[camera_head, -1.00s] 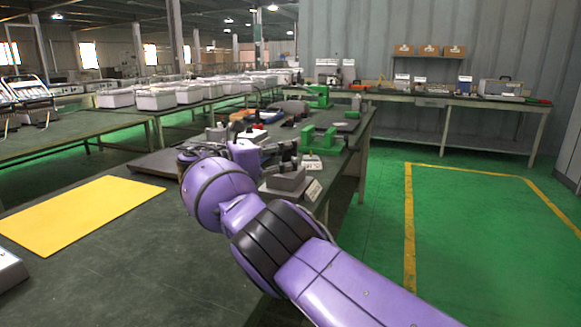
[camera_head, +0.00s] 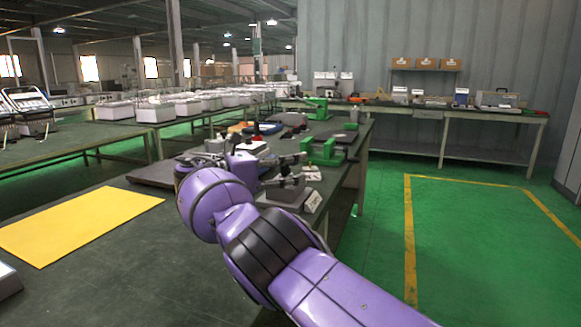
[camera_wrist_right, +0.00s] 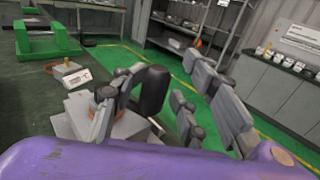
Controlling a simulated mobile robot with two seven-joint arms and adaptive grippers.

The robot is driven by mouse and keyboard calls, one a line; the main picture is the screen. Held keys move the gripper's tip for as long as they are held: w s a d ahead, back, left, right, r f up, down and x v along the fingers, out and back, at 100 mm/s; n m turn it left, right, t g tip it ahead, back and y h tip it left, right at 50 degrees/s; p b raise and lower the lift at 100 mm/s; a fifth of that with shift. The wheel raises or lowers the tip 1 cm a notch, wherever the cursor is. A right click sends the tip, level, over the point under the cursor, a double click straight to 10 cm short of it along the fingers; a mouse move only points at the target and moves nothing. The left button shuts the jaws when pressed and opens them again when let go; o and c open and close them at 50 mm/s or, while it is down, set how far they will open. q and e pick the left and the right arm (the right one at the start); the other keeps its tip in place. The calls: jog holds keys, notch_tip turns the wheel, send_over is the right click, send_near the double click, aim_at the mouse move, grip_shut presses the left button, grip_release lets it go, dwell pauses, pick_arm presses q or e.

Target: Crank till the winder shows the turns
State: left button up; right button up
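The winder appears as a grey box with a white label (camera_head: 290,194) near the right edge of the long table in the head view. In the right wrist view, its grey body (camera_wrist_right: 125,124) lies below my fingers, and an upright black handle (camera_wrist_right: 153,90) stands between them, closer to the left finger. My right gripper (camera_wrist_right: 166,82) is open, its fingers apart on either side of the handle; contact is not clear. In the head view the right gripper (camera_head: 284,168) is over the box, partly hidden by my purple wrist. No turns reading is legible. My left gripper is not in view.
A green fixture (camera_head: 323,151) stands just behind the box. A yellow mat (camera_head: 75,222) lies on the table at left, with bare dark tabletop in front. Several tools crowd the table's far part. Open green floor (camera_head: 470,235) lies to the right.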

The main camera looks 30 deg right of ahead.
notch_tip(320, 180, up, 10)
dwell(0.6)
